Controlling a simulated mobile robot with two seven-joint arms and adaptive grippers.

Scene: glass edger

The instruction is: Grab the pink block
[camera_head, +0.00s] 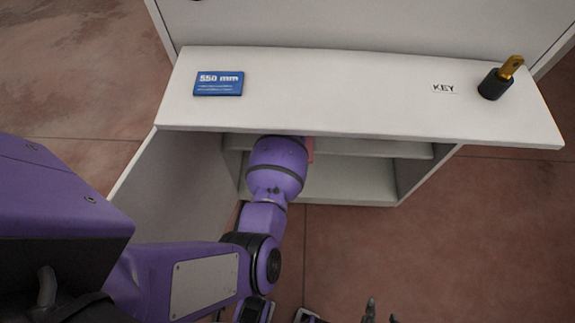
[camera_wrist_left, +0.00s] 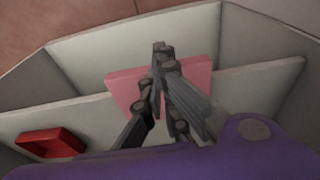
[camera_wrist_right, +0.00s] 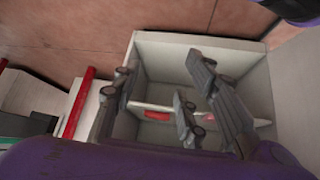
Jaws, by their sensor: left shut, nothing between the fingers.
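The pink block (camera_wrist_left: 197,80) is a flat-faced slab inside the white cabinet, seen in the left wrist view behind my left fingers. In the head view only a pink sliver (camera_head: 310,148) shows beside my left arm under the cabinet top. My left gripper (camera_wrist_left: 162,58) is shut and empty, with its fingers overlapping the block in view; whether they touch it cannot be told. The cabinet top and arm hide it in the head view. My right gripper (camera_head: 381,312) is at the bottom edge, apart from the block, and it is open in the right wrist view (camera_wrist_right: 160,70).
The cabinet top (camera_head: 320,95) overhangs the shelf (camera_head: 350,180). On it are a blue 550 mm sign (camera_head: 218,83), a KEY label (camera_head: 445,88) and a key in a black holder (camera_head: 495,84). A red tray (camera_wrist_left: 50,143) sits at left in the left wrist view. Floor at right is clear.

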